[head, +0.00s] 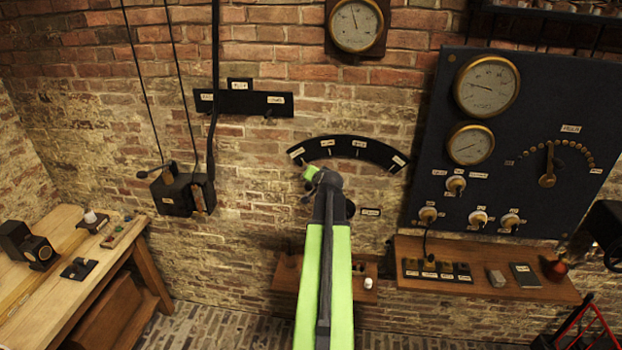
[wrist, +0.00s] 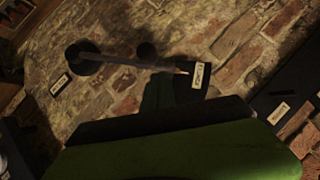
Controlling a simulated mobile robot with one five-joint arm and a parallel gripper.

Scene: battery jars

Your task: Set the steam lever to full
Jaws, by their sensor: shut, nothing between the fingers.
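The steam lever is mostly hidden behind my arm in the head view; a dark round knob (head: 306,199) shows just left of the arm. In the wrist view the lever (wrist: 125,62) is a thin rod running from a round dark hub to the right, its pale tip near an end label of the black arc plate (wrist: 192,88). In the head view this arc plate (head: 350,150) has several white labels, too small to read. My gripper (head: 312,174) is shut and empty, beside the lever and below the arc's left end. Whether it touches the lever cannot be told.
A dark panel (head: 440,120) with gauges, knobs and a brass dial hangs at right. A wooden shelf (head: 400,285) juts out below it. A black box (head: 182,193) with cables is on the wall at left. A workbench (head: 60,260) stands at far left.

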